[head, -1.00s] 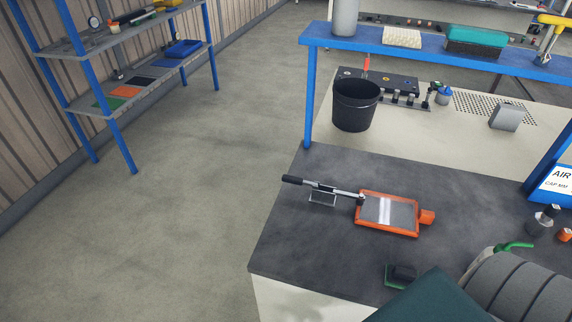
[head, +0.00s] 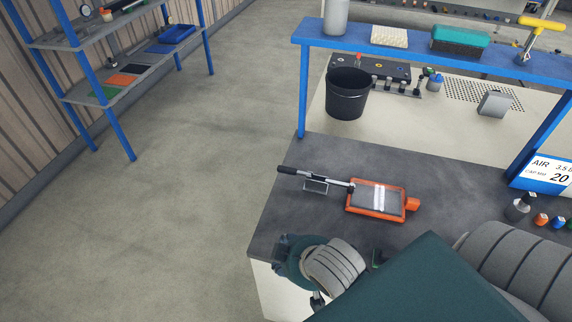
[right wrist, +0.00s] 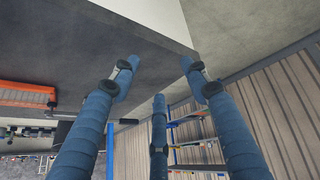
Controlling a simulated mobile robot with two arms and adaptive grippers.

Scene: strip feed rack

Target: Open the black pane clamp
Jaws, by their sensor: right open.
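The pane clamp is a silver lever bar with a black handle (head: 287,170), left of an orange frame (head: 376,211) on the dark bench top. The lever lies low, its handle pointing left, and its other end meets the frame's left edge. A grey pane (head: 378,197) lies in the frame. The handle (right wrist: 128,121) and the frame (right wrist: 25,95) also show in the right wrist view. My right gripper (right wrist: 160,75) has three blue fingers, spread and empty, apart from the handle. In the head view my right wrist is at the bench's front left; its fingers are mostly hidden. My left gripper is out of view.
A black bucket (head: 347,95) stands behind the frame, under a blue shelf (head: 440,57). An air sign (head: 548,175) and small bottles are at the right. A blue rack (head: 115,120) stands at the far left. Floor left of the bench is clear.

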